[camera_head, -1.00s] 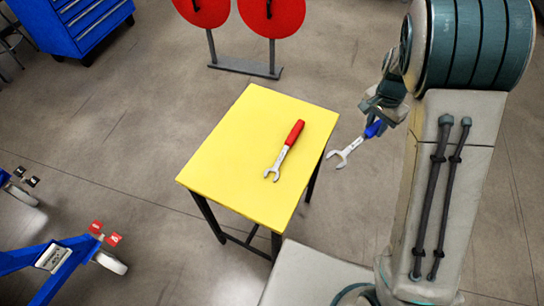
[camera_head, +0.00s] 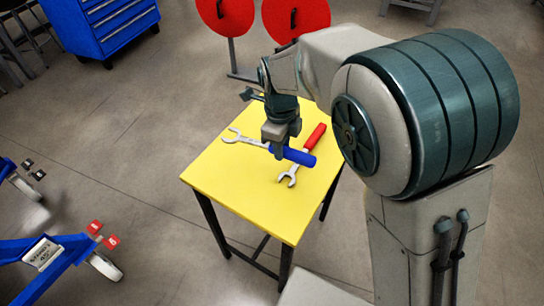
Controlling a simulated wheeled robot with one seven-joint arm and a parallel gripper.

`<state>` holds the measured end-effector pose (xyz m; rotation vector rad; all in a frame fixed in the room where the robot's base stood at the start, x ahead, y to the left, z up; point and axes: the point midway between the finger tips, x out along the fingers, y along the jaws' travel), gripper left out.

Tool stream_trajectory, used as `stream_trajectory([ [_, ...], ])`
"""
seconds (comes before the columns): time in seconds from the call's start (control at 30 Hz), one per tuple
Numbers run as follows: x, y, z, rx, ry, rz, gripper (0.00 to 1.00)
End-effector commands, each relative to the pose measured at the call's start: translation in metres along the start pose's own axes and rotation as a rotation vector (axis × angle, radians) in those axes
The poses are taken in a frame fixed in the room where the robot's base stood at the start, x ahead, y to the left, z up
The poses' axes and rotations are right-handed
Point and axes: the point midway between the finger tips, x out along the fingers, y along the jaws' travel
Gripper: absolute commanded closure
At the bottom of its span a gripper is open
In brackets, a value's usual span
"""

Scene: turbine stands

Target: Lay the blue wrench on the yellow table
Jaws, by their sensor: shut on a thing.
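The blue wrench (camera_head: 292,154) has a blue handle and a silver open-ended head that points left. My gripper (camera_head: 278,146) is shut on it near where the handle meets the shank. The wrench is over the yellow table (camera_head: 225,185); I cannot tell whether it touches the top or hangs just above it. The yellow table has a flat square top and dark legs. A red-handled wrench (camera_head: 314,137) lies on the table, right of my gripper, its silver jaw toward the front. The blue handle's end overlaps it in the view.
A blue drawer cabinet (camera_head: 110,25) stands at the back left. Two red discs (camera_head: 226,14) on a stand are behind the table. A blue wheeled frame (camera_head: 45,250) is at the lower left. The table's left and front parts are bare.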

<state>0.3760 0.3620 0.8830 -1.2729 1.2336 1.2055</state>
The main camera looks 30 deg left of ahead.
Motion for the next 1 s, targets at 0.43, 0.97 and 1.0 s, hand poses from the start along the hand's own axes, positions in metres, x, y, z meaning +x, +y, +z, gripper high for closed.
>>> stream_trajectory([
  [0.43, 0.014, 0.021, 0.018, 0.098, -0.001, 0.005, 1.0],
  [0.97, 0.077, 0.02, 0.021, 0.098, 0.0, 0.006, 1.0],
  [1.0, 0.08, 0.02, 0.021, 0.098, -0.001, 0.005, 1.0],
])
